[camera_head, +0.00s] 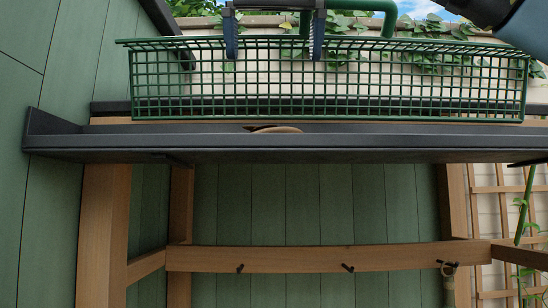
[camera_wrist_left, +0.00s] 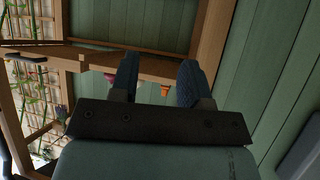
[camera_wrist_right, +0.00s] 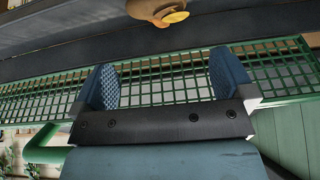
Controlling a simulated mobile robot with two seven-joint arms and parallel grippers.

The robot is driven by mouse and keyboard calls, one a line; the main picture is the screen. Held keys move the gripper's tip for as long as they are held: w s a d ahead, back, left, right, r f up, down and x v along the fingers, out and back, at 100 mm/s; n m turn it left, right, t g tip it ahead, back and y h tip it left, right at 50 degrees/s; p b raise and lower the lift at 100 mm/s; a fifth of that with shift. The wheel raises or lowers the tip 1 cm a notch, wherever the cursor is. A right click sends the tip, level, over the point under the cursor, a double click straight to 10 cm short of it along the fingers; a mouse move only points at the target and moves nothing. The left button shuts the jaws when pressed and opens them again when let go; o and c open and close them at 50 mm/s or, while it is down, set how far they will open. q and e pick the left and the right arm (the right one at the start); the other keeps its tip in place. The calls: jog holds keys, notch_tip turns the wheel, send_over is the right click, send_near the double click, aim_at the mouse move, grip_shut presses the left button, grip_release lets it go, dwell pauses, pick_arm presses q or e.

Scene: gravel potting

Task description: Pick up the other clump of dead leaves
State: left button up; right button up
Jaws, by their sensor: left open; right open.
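My left gripper (camera_wrist_left: 158,68) is open and empty in the left wrist view, facing a wooden frame, away from the basket.
The basket stands over a dark bench top with a raised edge (camera_head: 300,140). A brown rounded object (camera_head: 277,129) shows just behind that edge; a brown object with a yellow disc (camera_wrist_right: 172,17) shows in the right wrist view. A wooden rail with hooks (camera_head: 330,258) runs below.

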aim_at(273, 129)
jog(key=shift+w+d+r, duration=0.15)
jog(key=shift+w, duration=0.05)
jog(key=x, duration=0.4)
jog(key=s+x, duration=0.1)
jog(key=x, duration=0.1)
jog(key=shift+d+f, duration=0.1)
jog(key=shift+f, duration=0.4)
jog(key=shift+w+f, duration=0.2)
jog(key=shift+w, duration=0.1)
jog(key=shift+s+f, duration=0.2)
jog(key=shift+s, duration=0.15)
jog(key=shift+w+a+f+p, duration=0.1)
jog(key=shift+a+f+p, duration=0.1)
jog(key=shift+f+p, duration=0.1)
jog(key=x, duration=0.4)
jog(key=shift+w+r, duration=0.25)
jog(key=shift+w, duration=0.15)
jog(key=shift+w+d, duration=0.1)
jog(key=shift+d, duration=0.05)
jog(key=shift+s+r, duration=0.1)
jog(key=shift+s, duration=0.3)
jog(key=c, duration=0.3)
jog(key=shift+s, duration=0.15)
jog(key=c, duration=0.4)
pick_arm(q)
jog(key=shift+s+r, duration=0.1)
jog(key=shift+s, duration=0.75)
pick_arm(e)
jog(key=shift+w, duration=0.25)
